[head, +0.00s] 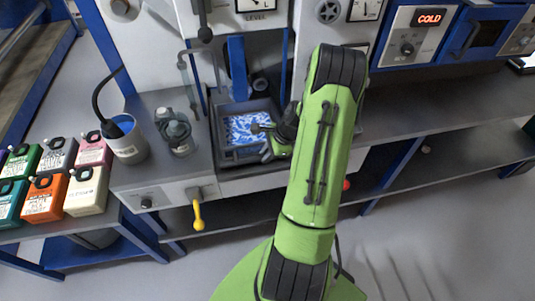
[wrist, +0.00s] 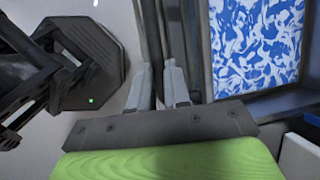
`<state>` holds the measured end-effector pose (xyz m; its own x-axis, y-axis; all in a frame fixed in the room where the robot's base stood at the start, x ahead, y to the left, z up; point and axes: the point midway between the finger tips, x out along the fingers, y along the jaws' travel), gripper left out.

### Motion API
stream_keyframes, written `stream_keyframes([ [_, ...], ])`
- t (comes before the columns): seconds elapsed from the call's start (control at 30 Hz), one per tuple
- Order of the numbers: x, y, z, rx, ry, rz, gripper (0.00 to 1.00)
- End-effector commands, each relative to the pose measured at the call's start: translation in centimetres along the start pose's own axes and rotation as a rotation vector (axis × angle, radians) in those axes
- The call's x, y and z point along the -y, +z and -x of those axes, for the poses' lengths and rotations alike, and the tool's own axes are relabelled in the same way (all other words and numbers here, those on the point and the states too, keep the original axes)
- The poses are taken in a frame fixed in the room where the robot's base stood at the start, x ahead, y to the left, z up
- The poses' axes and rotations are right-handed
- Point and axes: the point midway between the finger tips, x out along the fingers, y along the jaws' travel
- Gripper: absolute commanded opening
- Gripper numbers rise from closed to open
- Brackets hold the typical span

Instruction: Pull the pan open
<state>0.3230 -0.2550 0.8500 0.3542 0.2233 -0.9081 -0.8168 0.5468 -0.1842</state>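The pan (head: 228,159) is a dark grey open tray in the bench below the machine. A blue and white patterned surface lies inside it; this pattern also fills the upper right of the wrist view. My gripper (head: 270,143) is at the pan's front right part, and my green arm covers the area just right of it. In the wrist view, the two grey fingers of my gripper (wrist: 161,85) are close together, with a thin dark strip between them that looks like the pan's edge (wrist: 152,30). The fingers appear shut on it.
A yellow-handled lever (head: 198,215) hangs from the bench front. Several coloured canisters (head: 42,197) stand at the left. Floor at the lower right is clear.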

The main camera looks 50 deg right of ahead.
Motion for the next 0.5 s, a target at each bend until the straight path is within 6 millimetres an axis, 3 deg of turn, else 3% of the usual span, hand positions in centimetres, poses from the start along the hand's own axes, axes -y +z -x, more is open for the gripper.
stream_keyframes([
  [0.03, 0.07, -0.04, 0.03, -0.001, -0.003, 0.001, 0.2],
  [0.2, 0.04, -0.03, 0.02, -0.001, -0.002, 0.0, 0.42],
  [0.5, 0.04, -0.02, 0.48, -0.001, -0.001, 0.0, 0.42],
])
